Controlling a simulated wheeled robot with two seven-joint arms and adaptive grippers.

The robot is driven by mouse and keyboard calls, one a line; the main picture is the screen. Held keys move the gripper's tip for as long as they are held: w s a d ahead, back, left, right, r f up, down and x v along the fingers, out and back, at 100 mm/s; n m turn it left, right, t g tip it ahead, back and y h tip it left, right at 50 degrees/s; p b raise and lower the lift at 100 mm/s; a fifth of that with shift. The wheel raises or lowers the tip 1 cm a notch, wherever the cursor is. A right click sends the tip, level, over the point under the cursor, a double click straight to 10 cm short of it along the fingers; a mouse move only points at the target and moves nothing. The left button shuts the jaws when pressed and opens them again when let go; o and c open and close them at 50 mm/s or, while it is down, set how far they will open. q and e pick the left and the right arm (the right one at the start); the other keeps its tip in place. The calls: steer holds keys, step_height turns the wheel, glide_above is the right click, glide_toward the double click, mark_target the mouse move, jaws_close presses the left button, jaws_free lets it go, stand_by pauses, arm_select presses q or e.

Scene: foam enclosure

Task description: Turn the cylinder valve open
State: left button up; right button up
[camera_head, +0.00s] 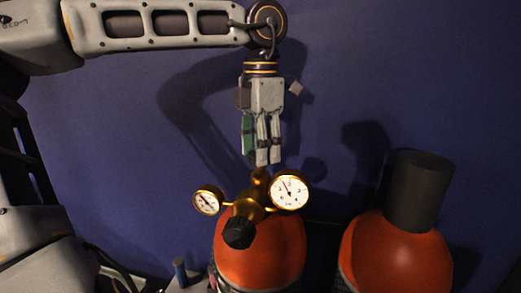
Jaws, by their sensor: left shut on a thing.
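A brass cylinder valve (260,179) with a regulator stands on an orange-topped cylinder (262,255) at the lower middle. The regulator carries a small gauge (208,200) on the left, a larger gauge (290,189) on the right and a black knob (238,232) in front. My left gripper (268,161) points straight down above the valve. Its fingers are close together, shut on the top of the valve, and they hide much of that part. My right gripper is not in view.
A second orange-topped cylinder (395,255) with a dark grey cap (420,192) stands to the right. A blue wall (400,70) fills the background. A small blue post (181,271) stands at the bottom left. Space above the right cylinder is free.

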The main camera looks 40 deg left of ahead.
arm_select(q)
steer(key=n, duration=0.3)
steer(key=shift+n+b, duration=0.3)
steer(key=shift+b, duration=0.1)
steer(key=n, duration=0.2)
steer(key=shift+n+b, duration=0.3)
steer(key=n, duration=0.3)
steer(key=shift+b, duration=0.3)
steer(key=shift+r+n, duration=0.1)
steer(key=shift+n, duration=1.4)
steer(key=o, duration=0.9)
steer(key=shift+o, duration=0.6)
